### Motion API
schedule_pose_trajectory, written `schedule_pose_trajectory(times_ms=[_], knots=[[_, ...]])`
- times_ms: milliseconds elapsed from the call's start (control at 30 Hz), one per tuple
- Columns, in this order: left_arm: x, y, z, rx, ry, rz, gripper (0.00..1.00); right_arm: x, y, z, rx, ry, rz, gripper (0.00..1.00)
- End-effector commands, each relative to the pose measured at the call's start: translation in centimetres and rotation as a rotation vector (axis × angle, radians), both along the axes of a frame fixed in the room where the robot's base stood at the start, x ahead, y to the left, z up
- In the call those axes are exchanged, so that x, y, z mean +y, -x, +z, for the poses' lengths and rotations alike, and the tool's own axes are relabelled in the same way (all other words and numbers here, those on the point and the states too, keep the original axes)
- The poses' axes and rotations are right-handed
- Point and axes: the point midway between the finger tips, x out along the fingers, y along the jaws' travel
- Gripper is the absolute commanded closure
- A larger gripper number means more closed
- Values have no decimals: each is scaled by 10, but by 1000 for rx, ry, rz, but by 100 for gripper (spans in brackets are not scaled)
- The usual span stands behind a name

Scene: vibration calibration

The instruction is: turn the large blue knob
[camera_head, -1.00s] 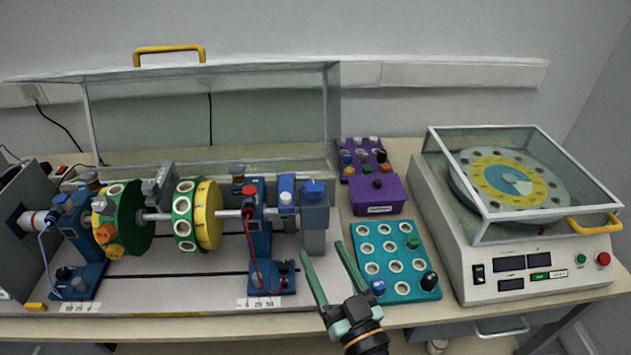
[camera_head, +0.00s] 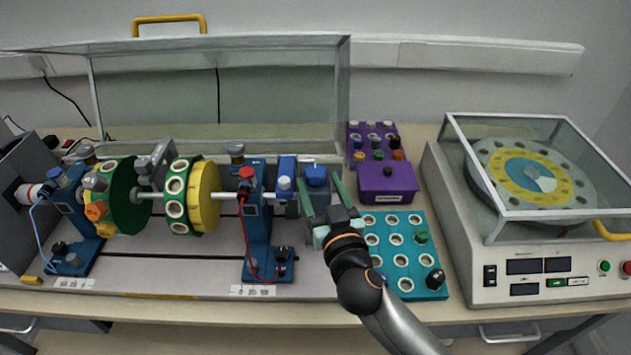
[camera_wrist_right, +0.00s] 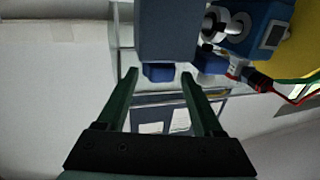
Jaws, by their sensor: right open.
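The large blue knob (camera_head: 316,173) sits on top of a blue-grey block at the right end of the shaft rig. My right gripper (camera_head: 317,176) is open, with one green finger on each side of the knob in the head view. In the right wrist view, the blue knob (camera_wrist_right: 158,72) shows between the open fingertips (camera_wrist_right: 158,76), against the grey block (camera_wrist_right: 168,30). I cannot tell whether the fingers touch it. My left gripper is not in view.
Left of the gripper are a blue bearing stand (camera_head: 257,230) with red cable and green-yellow discs (camera_head: 205,198). A teal panel (camera_head: 432,260) and a purple box (camera_head: 388,183) stand to its right. A turntable machine (camera_head: 470,275) is farther right. A raised clear cover is behind.

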Motion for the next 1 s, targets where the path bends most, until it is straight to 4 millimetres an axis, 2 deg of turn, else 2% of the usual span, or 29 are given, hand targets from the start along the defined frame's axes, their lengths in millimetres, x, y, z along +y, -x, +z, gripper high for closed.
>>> schedule_pose_trajectory(times_ms=[33,267,667,1000], knots=[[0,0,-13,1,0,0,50,2,-9,-5,-2,-3,-1,32],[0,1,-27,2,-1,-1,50,8,-32,-2,0,-2,-1,32],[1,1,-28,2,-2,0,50,9,-37,0,1,0,0,33],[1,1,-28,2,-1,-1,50,10,-36,0,1,0,0,71]])
